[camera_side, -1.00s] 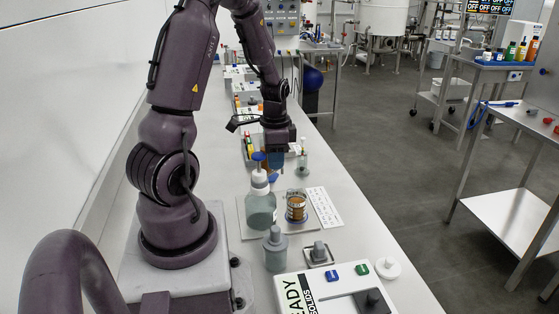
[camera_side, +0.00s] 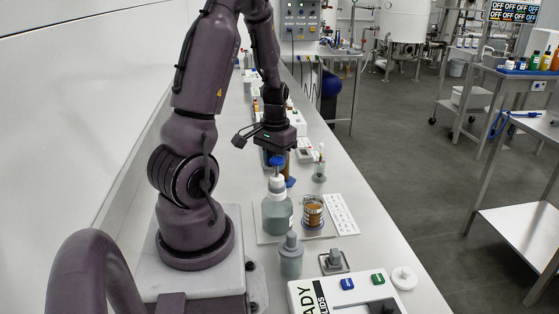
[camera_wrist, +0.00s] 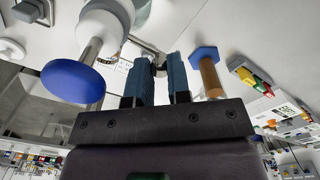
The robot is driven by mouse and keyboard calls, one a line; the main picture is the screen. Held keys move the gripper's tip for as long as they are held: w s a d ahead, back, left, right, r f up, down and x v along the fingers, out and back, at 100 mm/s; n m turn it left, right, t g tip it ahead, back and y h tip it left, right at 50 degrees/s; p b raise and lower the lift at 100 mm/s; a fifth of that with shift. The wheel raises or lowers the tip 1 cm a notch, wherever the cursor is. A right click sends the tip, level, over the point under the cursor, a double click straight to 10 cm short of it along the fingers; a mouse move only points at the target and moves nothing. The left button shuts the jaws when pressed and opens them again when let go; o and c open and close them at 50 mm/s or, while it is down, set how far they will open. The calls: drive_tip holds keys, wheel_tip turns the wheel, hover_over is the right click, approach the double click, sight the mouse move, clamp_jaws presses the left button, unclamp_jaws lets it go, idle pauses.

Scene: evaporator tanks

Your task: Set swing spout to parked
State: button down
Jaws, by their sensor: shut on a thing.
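My gripper (camera_wrist: 163,72) has blue fingers pointing down over the bench, behind a clear bottle (camera_side: 277,214) with a white collar and blue knob (camera_side: 276,160). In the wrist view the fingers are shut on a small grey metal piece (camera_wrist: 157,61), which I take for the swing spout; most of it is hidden. In the side view my gripper (camera_side: 268,160) is partly covered by the knob, and the spout cannot be made out. The spout's angle and its parked mark cannot be read.
The blue knob (camera_wrist: 72,82) and a brown cylinder with a blue hexagonal end (camera_wrist: 209,75) stand close on either side of my fingers. A caged amber jar (camera_side: 312,212), a grey bottle (camera_side: 291,256) and a printed card (camera_side: 342,214) are nearer the side camera.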

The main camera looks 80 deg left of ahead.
drive_tip(key=shift+s+n, duration=0.2)
drive_tip(key=shift+n, duration=0.2)
drive_tip(key=c, duration=1.1)
unclamp_jaws()
drive_tip(key=shift+o, duration=0.2)
drive_tip(key=shift+r, duration=0.1)
wheel_tip(320, 180, up, 13)
drive_tip(key=shift+s, duration=0.1)
